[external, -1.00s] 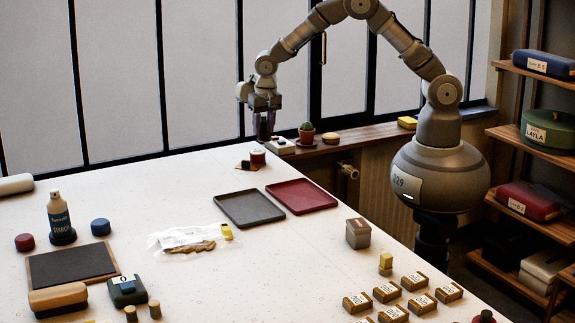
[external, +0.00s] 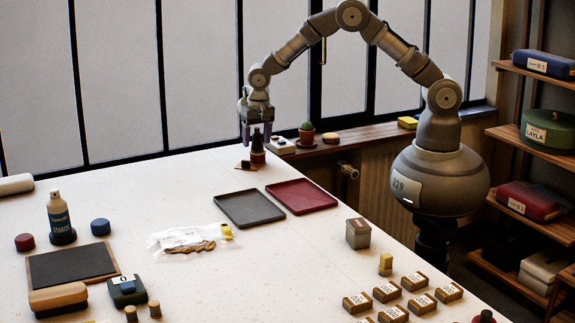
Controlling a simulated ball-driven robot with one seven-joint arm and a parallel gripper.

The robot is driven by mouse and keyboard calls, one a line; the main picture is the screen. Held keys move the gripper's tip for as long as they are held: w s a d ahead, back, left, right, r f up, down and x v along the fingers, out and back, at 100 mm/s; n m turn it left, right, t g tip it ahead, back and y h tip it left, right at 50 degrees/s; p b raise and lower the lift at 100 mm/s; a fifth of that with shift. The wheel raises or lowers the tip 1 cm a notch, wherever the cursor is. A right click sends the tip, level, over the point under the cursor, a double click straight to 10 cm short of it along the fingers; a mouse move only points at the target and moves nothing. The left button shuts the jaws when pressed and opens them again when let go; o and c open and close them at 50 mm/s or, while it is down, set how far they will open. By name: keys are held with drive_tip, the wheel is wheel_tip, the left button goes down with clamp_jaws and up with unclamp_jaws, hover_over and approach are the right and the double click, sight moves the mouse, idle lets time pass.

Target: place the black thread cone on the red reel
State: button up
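The black thread cone (external: 257,141) stands upright at the far end of the white table and appears to rest on top of the red reel (external: 257,157). The reel sits on the tabletop, with its upper part covered by the cone. My gripper (external: 257,138) points down over the cone. Its purple fingers are spread on either side of the cone, with gaps showing, so it looks open around it.
A small dark and red piece (external: 245,166) lies just left of the reel. A grey tray (external: 249,208) and a red tray (external: 301,196) lie nearer. A cactus pot (external: 307,134) stands on the wooden sill (external: 350,136) behind.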

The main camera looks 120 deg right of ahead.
wheel_tip(320, 180, up, 12)
drive_tip(key=a+p, duration=0.2)
drive_tip(key=p, duration=0.1)
wheel_tip(320, 180, up, 9)
drive_tip(key=n+t, duration=0.2)
drive_tip(key=n, duration=0.1)
hover_over(259, 140)
drive_tip(key=w+a, duration=0.4)
drive_tip(key=w+a+r+n+t+h, duration=0.1)
drive_tip(key=w+a+r+n+t, duration=0.15)
drive_tip(key=a+r, duration=0.45)
drive_tip(key=w+a+r+n+t, duration=0.1)
drive_tip(key=a+r+n+t, duration=0.25)
drive_tip(key=r, duration=0.65)
drive_tip(key=s+a+r+n+t+y, duration=0.1)
drive_tip(key=s+a+r+n+t, duration=0.1)
drive_tip(key=a+r, duration=0.4)
drive_tip(key=s+a+r+n+t, duration=0.3)
drive_tip(key=s+a+r+n, duration=0.1)
drive_tip(key=r, duration=0.8)
drive_tip(key=s+a+r+n+t+y, duration=0.1)
drive_tip(key=s+a+r+n+t, duration=0.1)
drive_tip(key=s+a+r, duration=0.5)
wheel_tip(259, 140, up, 3)
drive_tip(key=shift+a+r+n+y, duration=0.1)
drive_tip(key=shift+a+n+y, duration=0.2)
drive_tip(key=shift+n, duration=0.2)
